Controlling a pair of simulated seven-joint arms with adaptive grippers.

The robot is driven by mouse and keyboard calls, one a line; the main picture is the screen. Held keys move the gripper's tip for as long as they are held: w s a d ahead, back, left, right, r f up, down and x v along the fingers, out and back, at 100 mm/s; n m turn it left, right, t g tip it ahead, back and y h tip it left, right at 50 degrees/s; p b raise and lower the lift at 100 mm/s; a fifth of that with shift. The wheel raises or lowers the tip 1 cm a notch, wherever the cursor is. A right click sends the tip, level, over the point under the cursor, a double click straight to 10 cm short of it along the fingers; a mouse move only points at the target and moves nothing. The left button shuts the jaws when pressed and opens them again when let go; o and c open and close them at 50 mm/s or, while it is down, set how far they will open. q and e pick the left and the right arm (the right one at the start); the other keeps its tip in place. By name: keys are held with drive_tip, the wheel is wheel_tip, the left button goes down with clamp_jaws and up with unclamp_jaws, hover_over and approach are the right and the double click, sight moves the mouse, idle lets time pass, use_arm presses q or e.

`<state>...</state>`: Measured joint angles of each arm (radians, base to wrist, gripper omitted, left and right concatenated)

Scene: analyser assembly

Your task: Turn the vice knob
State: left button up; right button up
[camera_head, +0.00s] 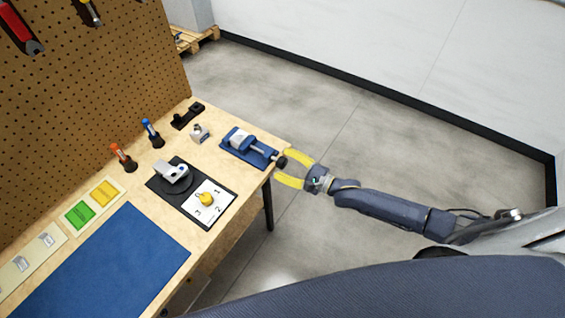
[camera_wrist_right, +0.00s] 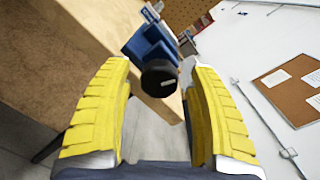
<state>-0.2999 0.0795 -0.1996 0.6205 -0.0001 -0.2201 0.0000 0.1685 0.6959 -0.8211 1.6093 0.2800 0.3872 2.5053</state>
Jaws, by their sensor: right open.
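The blue vice (camera_head: 247,148) sits at the far right corner of the workbench, with a grey block in its jaws. Its black knob (camera_head: 281,161) sticks out past the bench edge. My right gripper (camera_head: 282,168) is open, its yellow fingers reaching toward the knob from the right. In the right wrist view the knob (camera_wrist_right: 159,78) shows with a light mark on its face, between and just beyond the open fingers (camera_wrist_right: 160,90). The fingers do not appear to touch it. The vice (camera_wrist_right: 150,45) shows behind the knob. My left gripper is not in view.
On the bench (camera_head: 225,215) are a black plate with a yellow dial (camera_head: 206,199), orange (camera_head: 122,157) and blue (camera_head: 152,133) handled tools, a blue mat (camera_head: 105,265) and coloured cards. A pegboard (camera_head: 90,90) stands behind. Open floor lies right of the bench.

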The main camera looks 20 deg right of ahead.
drive_tip(key=shift+w+a, duration=0.25)
drive_tip(key=shift+c, duration=0.3)
clamp_jaws()
